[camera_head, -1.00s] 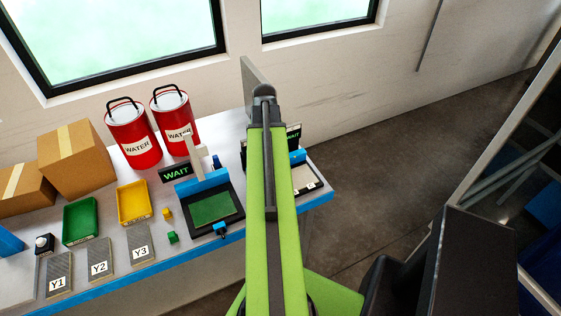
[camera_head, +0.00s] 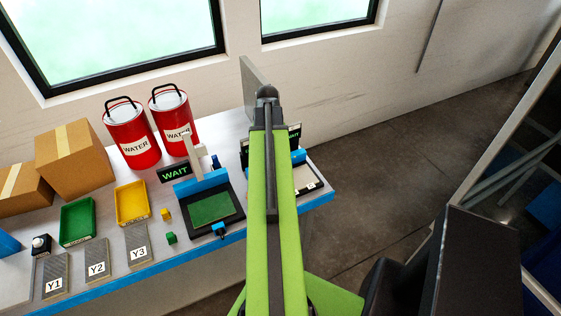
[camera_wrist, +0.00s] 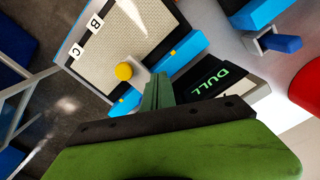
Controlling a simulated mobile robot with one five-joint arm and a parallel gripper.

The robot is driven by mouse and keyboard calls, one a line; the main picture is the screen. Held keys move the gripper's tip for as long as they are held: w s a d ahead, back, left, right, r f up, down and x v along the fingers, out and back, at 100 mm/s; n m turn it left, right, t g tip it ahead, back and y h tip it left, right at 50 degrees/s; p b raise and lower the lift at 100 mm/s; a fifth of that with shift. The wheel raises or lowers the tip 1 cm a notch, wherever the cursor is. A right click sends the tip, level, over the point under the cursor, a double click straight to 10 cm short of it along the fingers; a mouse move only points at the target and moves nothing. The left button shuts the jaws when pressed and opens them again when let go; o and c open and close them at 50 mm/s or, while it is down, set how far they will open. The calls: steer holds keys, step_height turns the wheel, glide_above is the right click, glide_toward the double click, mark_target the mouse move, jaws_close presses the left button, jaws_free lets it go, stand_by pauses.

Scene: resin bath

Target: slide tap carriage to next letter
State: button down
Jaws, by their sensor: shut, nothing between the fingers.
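In the wrist view, a pale panel (camera_wrist: 127,38) carries the letter tiles B (camera_wrist: 96,21) and C (camera_wrist: 73,54). A round yellow knob (camera_wrist: 123,71) sits at the panel's edge near blue parts (camera_wrist: 185,52). I cannot tell which part is the tap carriage.
A lit sign (camera_wrist: 211,83) seems to read DULL, close right of my fingers. Left of my arm, the bench (camera_head: 230,160) holds a WAIT sign (camera_head: 174,172), a black-framed station (camera_head: 190,220), red WATER cans (camera_head: 132,135), trays and Y plates.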

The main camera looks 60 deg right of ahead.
steer(key=shift+s+d, duration=0.45)
steer(key=shift+d, duration=0.3)
steer(key=shift+s+d, duration=0.8)
steer(key=shift+d, duration=0.25)
steer(key=shift+s+d, duration=0.8)
steer(key=shift+d, duration=0.2)
steer(key=shift+w+a, duration=0.4)
steer(key=shift+a, duration=0.1)
steer(key=shift+r, duration=0.1)
step_height(320, 180, up, 9)
steer(key=p, duration=0.9)
steer(key=shift+s, duration=0.1)
